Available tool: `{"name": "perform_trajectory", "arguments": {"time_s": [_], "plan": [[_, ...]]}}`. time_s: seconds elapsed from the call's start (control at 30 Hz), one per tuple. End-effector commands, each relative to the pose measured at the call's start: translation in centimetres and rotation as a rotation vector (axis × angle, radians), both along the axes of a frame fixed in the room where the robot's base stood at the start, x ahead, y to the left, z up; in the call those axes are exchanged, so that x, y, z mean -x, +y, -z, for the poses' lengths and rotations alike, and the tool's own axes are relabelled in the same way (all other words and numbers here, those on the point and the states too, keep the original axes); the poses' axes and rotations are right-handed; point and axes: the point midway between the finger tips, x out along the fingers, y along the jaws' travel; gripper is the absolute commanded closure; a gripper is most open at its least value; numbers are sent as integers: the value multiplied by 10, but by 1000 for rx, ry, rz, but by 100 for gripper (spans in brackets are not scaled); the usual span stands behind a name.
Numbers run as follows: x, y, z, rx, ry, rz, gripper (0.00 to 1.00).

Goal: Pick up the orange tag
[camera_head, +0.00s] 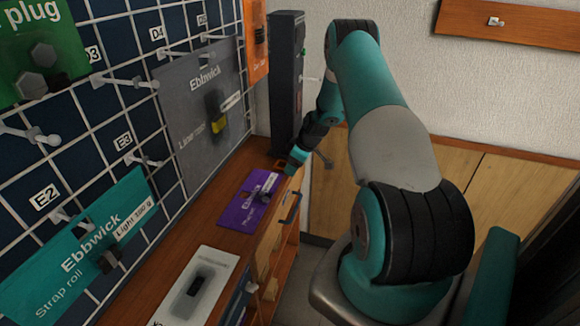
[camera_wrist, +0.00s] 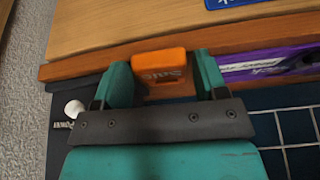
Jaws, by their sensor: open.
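The orange tag (camera_wrist: 163,76), with dark lettering that reads upside down, lies at the edge of a wooden surface in the wrist view. My gripper (camera_wrist: 163,84) has its two teal fingers apart, one on each side of the tag. I cannot tell whether either finger touches it. In the head view a small orange patch of the tag (camera_head: 281,165) shows beside my gripper (camera_head: 294,163), at the far end of the wooden counter. The gripper partly hides it there.
A purple card (camera_head: 240,212) lies on the counter near the tag, and a white card (camera_head: 219,263) lies closer. A dark upright unit (camera_head: 286,75) stands behind my gripper. A wire grid wall (camera_head: 128,105) with hooks and hanging packs borders the counter on the left.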

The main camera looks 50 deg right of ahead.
Motion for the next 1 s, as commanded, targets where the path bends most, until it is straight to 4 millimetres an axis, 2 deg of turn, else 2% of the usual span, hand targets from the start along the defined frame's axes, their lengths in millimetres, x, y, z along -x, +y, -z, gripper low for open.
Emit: {"name": "perform_trajectory", "arguments": {"time_s": [0.03,0.2,0.67,1.0], "plan": [[0,0,0,0,0,0,34],[0,0,0,0,0,0,70],[3,0,-7,1,-2,1,70],[4,0,-67,3,-3,1,70]]}}
